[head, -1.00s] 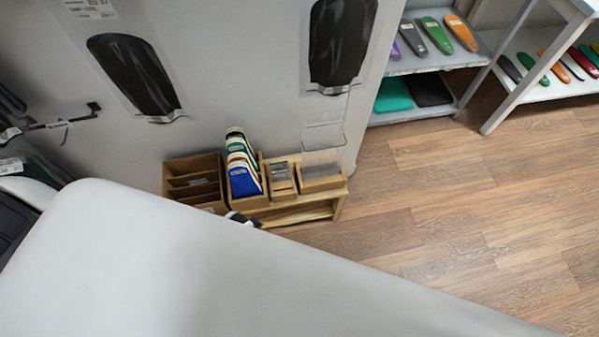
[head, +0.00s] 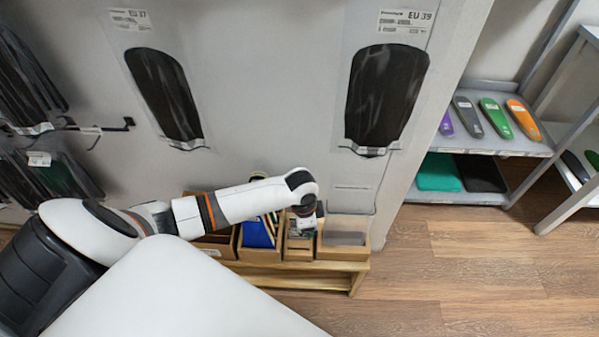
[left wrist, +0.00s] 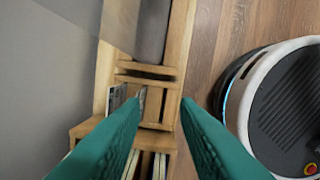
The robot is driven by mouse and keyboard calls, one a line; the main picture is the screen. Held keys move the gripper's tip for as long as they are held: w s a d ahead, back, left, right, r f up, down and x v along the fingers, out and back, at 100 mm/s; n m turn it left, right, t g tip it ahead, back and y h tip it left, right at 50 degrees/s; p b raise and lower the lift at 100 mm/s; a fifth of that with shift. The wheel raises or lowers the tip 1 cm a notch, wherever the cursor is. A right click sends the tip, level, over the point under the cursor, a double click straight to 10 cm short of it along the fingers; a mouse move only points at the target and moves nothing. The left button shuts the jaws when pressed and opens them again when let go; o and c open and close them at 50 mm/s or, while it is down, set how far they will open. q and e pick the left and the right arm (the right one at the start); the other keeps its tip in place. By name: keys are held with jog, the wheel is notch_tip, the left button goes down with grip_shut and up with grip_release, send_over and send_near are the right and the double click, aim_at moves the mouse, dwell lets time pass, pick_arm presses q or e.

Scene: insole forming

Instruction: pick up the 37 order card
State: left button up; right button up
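My left arm comes in from the left in the head view, with my left gripper (head: 303,223) pointing down over the small wooden card box (head: 299,246). In the left wrist view the two green fingers (left wrist: 160,103) are apart with nothing held between them. The box (left wrist: 172,112) lies below and beyond the fingertips. Grey-edged cards (left wrist: 116,97) stand in it by the left finger. I cannot read a 37 on any card. A pack labelled EU 37 (head: 167,95) hangs on the wall. My right gripper is not in view.
A bin with blue and coloured pieces (head: 257,233) stands left of the card box, and a bin with a clear front (head: 345,238) stands right. All sit on a low wooden bench (head: 322,277) against the wall. The floor (head: 440,280) to the right is clear.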

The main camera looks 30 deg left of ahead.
pick_arm(q)
jog(key=w+a+r+m+g+b, duration=0.1)
jog(key=a+r+m, duration=0.1)
jog(key=a+r, duration=0.1)
jog(key=shift+y, duration=0.4)
jog(key=f+b, duration=0.1)
jog(key=f, duration=0.2)
jog(key=f+b, duration=0.1)
jog(key=f, duration=0.3)
jog(key=f+b, duration=0.2)
jog(key=f, duration=0.2)
jog(key=shift+w+a, duration=0.1)
jog(key=shift+a, duration=0.3)
jog(key=shift+f, duration=0.3)
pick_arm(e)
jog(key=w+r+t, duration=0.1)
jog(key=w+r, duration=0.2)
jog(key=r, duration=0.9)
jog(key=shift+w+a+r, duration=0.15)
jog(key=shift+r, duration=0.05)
pick_arm(q)
jog(key=shift+c, duration=0.6)
grip_shut()
